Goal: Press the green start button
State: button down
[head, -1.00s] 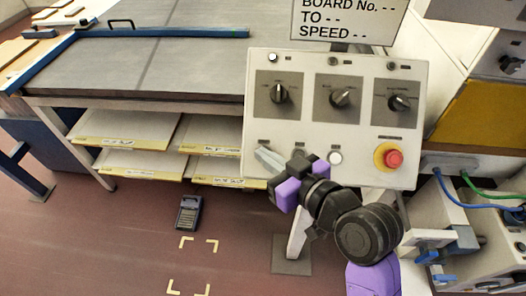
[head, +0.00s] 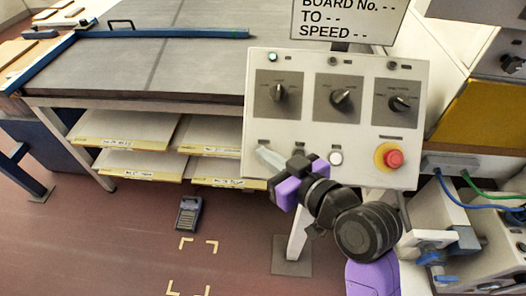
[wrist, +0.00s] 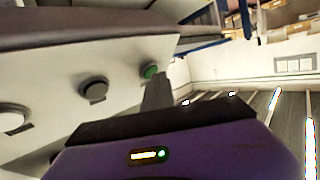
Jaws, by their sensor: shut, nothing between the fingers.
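The control panel (head: 352,132) stands in the middle of the head view. The green start button (wrist: 150,71) shows in the wrist view at the end of the panel's button row; my gripper hides it in the head view. My gripper (head: 266,156) is shut and empty, its fingertips at the panel's lower left. In the wrist view my fingers (wrist: 158,88) reach up to the lower edge of the green button; whether they touch it I cannot tell. A small lamp (head: 272,57) at the panel's upper left looks green.
A white button (head: 335,158) and a red stop button on a yellow ring (head: 393,158) sit right of my gripper. Three dials (head: 342,97) are above.

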jog(key=shift+s+r, duration=0.1)
jog(key=shift+s+r+p, duration=0.45)
jog(key=shift+p, duration=0.15)
jog(key=shift+r, duration=0.1)
jog(key=shift+s+a+r+p, duration=0.1)
jog(key=shift+s+r+p, duration=1.55)
jog(key=shift+s+p, duration=0.15)
